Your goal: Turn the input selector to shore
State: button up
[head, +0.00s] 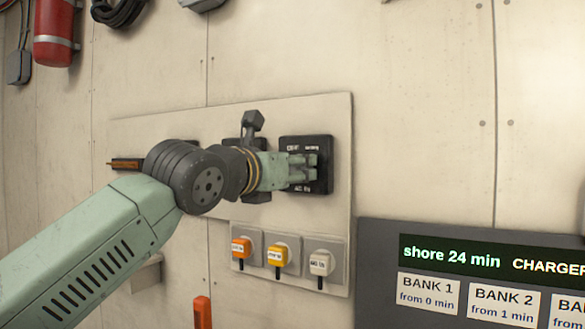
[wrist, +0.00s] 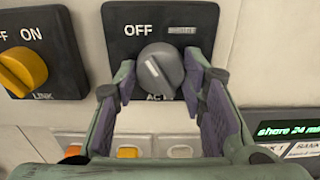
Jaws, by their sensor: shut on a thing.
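A grey rotary knob (wrist: 160,68) sits on a black plate (wrist: 204,16) in the wrist view. OFF is printed above the knob to the left, a fainter label is at the upper right, and a partly covered label starting with "AC" is below. The knob's white line tilts to the upper left, roughly toward OFF. My gripper (wrist: 158,80) is shut on this knob, one finger on each side. In the head view my gripper (head: 304,172) reaches the right-hand black plate (head: 322,146) and hides the knob. I cannot read an input selector name.
A yellow knob (wrist: 20,72) marked ON and LINK is on the plate to the left. Below are orange (head: 241,247), yellow (head: 277,256) and white (head: 320,263) tagged plugs. A display (head: 452,252) at right reads "shore 24 min". A red extinguisher (head: 54,35) hangs upper left.

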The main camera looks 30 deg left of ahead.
jog(key=shift+c, duration=1.1)
jog(key=shift+f+m+b, duration=0.1)
jog(key=shift+m+b, duration=0.2)
jog(key=shift+b, duration=0.1)
jog(key=shift+m+b, duration=0.45)
jog(key=shift+m, duration=0.15)
jog(key=m+b, duration=0.1)
jog(key=m, duration=0.1)
jog(key=shift+m, duration=0.3)
jog(key=m+b, duration=0.1)
jog(key=m, duration=0.3)
jog(key=shift+m+b, duration=0.3)
jog(key=shift+m, duration=1.4)
